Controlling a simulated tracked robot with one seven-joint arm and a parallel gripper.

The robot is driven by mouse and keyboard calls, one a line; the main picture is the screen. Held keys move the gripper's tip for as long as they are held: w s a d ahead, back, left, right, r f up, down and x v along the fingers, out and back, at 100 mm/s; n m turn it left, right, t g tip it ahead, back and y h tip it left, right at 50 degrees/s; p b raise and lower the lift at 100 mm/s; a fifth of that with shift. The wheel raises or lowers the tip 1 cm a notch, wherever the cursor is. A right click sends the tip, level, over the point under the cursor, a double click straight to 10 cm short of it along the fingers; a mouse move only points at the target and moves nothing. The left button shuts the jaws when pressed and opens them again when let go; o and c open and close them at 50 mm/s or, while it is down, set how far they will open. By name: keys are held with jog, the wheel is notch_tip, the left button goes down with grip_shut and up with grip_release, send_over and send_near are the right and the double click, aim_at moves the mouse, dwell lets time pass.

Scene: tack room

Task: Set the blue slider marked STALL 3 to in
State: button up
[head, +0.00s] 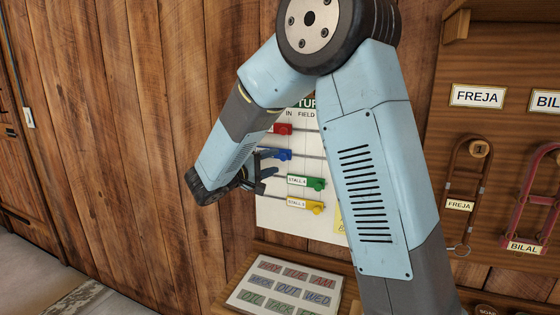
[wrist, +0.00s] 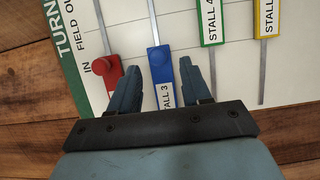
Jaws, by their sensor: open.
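In the wrist view the blue slider (wrist: 160,65) has a round knob and a white tag reading STALL 3, partly cut off by my gripper. It sits on its wire about level with the red slider, near the IN heading (wrist: 93,68). My gripper (wrist: 160,70) is open, with one finger on each side of the blue slider; I cannot tell if either touches it. In the head view the blue slider (head: 285,155) shows beside my gripper (head: 269,163), near the left end of its wire. The board (head: 275,220) is partly hidden by my arm.
The red slider (wrist: 108,72) is close beside one finger. The green slider (head: 314,184) and yellow slider (head: 317,207) are below, farther right. A sign board (head: 242,296) with word tiles lies below. Name plates and bridle-like hangers are at right; plank wall lies left.

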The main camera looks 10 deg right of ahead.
jog(key=v, duration=0.9)
jog(key=shift+d, duration=0.15)
jog(key=s+d+r+m+g+y, duration=0.1)
jog(key=s+d+m+g+y, duration=0.1)
jog(key=s+d+g, duration=0.45)
jog(key=s+d+r+m+g+y, duration=0.15)
jog(key=s+d, duration=0.25)
jog(key=d, duration=0.5)
jog(key=s+d+m+t+y, duration=0.2)
jog(key=s+m+t+y, duration=0.1)
jog(key=s+y, duration=0.8)
jog(key=shift+s+f+t, duration=0.3)
jog(key=shift+s+f, duration=0.05)
jog(key=shift+s, duration=2.5)
jog(key=shift+y, duration=0.25)
